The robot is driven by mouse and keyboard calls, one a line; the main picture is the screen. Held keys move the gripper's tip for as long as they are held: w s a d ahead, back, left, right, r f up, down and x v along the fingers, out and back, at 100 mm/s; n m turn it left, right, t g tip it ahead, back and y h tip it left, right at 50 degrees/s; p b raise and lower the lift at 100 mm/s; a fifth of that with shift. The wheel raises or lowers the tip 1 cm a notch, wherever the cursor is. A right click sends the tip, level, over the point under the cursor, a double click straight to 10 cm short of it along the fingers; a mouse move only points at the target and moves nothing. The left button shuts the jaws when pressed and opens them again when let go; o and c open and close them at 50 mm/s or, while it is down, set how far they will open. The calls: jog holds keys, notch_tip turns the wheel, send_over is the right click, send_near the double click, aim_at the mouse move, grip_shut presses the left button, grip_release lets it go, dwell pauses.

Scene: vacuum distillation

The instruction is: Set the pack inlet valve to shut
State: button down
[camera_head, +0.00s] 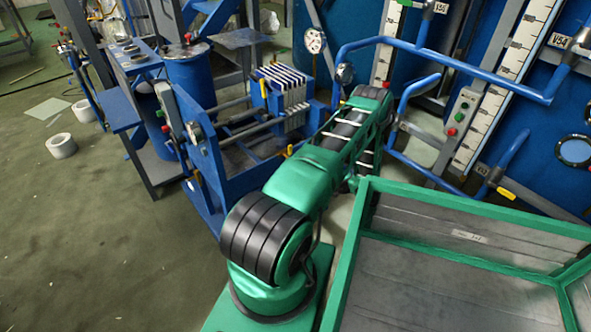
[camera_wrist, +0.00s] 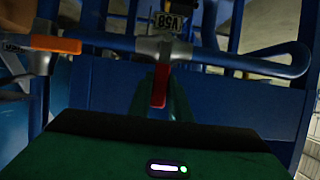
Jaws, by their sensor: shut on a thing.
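In the wrist view, a valve with a red lever (camera_wrist: 160,85) sits on a grey fitting on a blue pipe (camera_wrist: 255,62). A tag reading V58 (camera_wrist: 168,22) is just above it. The lever points down in the picture, across the pipe, toward my gripper. My gripper (camera_wrist: 160,100) has its green fingers on either side of the lever and is shut on it. The frames do not show which valve is called the pack inlet valve. In the head view, my arm hides the gripper and this lever.
A second valve with an orange lever (camera_wrist: 55,44) is at the left in the wrist view. In the head view, a plate pack (camera_head: 285,85) in a blue frame and a gauge (camera_head: 315,41) stand beyond my arm. Blue pipes (camera_head: 460,72) run at right. Open floor (camera_head: 90,230) is at left.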

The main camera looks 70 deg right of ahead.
jog(key=shift+w+d+r, duration=0.1)
jog(key=shift+w+r, duration=0.2)
jog(key=shift+w, duration=0.2)
jog(key=c, duration=1.6)
grip_release()
jog(key=shift+f, duration=0.15)
jog(key=shift+c, duration=0.2)
jog(key=shift+s, duration=0.15)
jog(key=shift+s+a, duration=0.2)
jog(key=shift+s, duration=0.05)
jog(key=v, duration=1)
jog(key=shift+s, duration=0.15)
